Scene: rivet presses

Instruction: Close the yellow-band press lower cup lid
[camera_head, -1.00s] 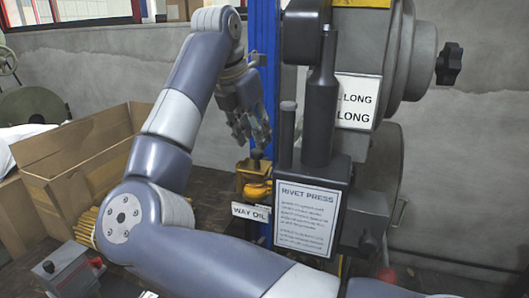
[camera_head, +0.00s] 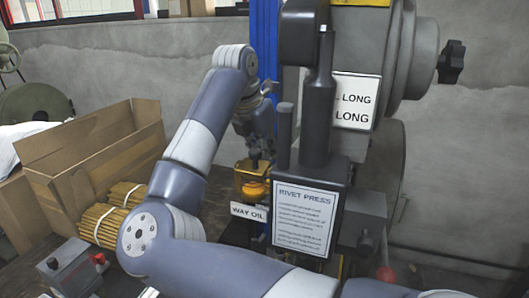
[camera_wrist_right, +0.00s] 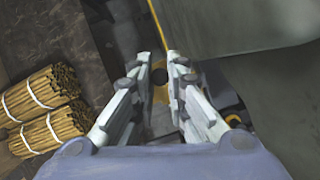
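The rivet press (camera_head: 318,120) with a yellow band (camera_head: 360,3) at its top stands right of centre in the head view. Low on its left, above the WAY OIL label (camera_head: 249,211), is a yellow cup fitting (camera_head: 253,174) with a rounded orange part (camera_head: 256,189). My right gripper (camera_head: 259,156) points down just above this fitting. In the right wrist view its fingers (camera_wrist_right: 158,68) are apart, with a dark round knob (camera_wrist_right: 158,76) showing between them. Contact with the knob and the lid's exact angle cannot be told. My left gripper is not in view.
A cardboard box (camera_head: 95,160) and bundles of brown sticks (camera_head: 103,225) are at the left; the bundles also show in the right wrist view (camera_wrist_right: 40,105). A grey box with a red button (camera_head: 70,272) is at lower left. The blue post (camera_head: 264,45) stands close behind the gripper.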

